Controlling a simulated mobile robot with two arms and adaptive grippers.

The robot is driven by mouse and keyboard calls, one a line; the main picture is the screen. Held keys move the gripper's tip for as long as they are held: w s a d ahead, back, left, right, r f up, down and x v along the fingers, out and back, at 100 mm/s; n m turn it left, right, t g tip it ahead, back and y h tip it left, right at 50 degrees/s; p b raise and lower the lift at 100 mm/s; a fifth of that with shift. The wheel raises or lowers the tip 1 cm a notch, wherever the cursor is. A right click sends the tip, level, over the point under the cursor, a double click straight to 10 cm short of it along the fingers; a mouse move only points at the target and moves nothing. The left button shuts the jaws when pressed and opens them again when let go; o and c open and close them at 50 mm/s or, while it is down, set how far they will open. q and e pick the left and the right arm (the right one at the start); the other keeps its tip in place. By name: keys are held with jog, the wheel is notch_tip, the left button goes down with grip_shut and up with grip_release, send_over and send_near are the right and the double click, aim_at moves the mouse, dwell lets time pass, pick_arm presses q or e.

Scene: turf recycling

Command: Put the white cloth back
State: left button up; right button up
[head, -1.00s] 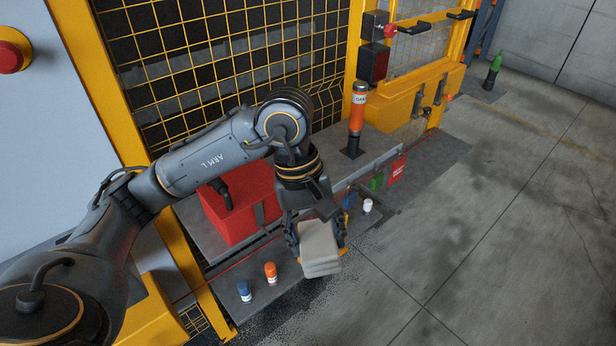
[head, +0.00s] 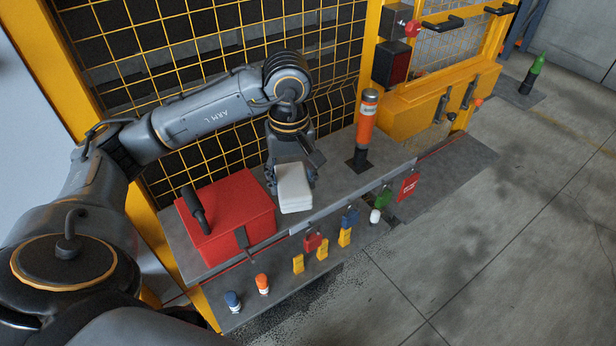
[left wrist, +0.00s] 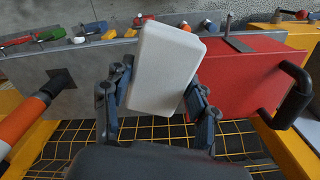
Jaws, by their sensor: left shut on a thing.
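The white cloth (head: 294,187) is a folded, stacked block. My left gripper (head: 288,172) is shut on it and holds it over the grey upper shelf (head: 334,187), just right of the red box. In the left wrist view the cloth (left wrist: 163,68) sits tilted between the two fingers of the left gripper (left wrist: 158,98). I cannot tell whether its underside touches the shelf. My right gripper is not in view.
The red box (head: 232,212) with a black handle stands left of the cloth. An orange cylinder (head: 366,122) stands to the right. Padlocks hang along the shelf's front edge, including a red one (head: 313,242). Blue (head: 233,300) and orange (head: 262,283) bottles stand on the lower ledge.

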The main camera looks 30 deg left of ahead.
aim_at(299, 170)
pick_arm(q)
jog(key=w+f, duration=0.1)
jog(key=w+a+f+p, duration=0.1)
jog(key=w, duration=0.1)
jog(key=w+a+f+p, duration=0.1)
jog(key=w, duration=0.1)
jog(key=shift+w, duration=0.15)
jog(key=w+f, duration=0.1)
jog(key=f, duration=0.1)
jog(key=w+a+f+p, duration=0.1)
jog(key=w+f, duration=0.1)
jog(key=shift+w, duration=0.1)
jog(key=shift+w+a+f, duration=0.1)
jog(key=shift+w+f, duration=0.05)
jog(key=shift+w+f+p, duration=0.1)
jog(key=shift+f+p, duration=0.1)
jog(key=shift+p, duration=0.1)
jog(key=shift+w+a+f+p, duration=0.15)
jog(key=shift+f+p, duration=0.2)
jog(key=shift+p, duration=0.05)
notch_tip(299, 170, down, 2)
jog(key=shift+p, duration=0.75)
jog(key=shift+f, duration=0.4)
jog(key=o, duration=1)
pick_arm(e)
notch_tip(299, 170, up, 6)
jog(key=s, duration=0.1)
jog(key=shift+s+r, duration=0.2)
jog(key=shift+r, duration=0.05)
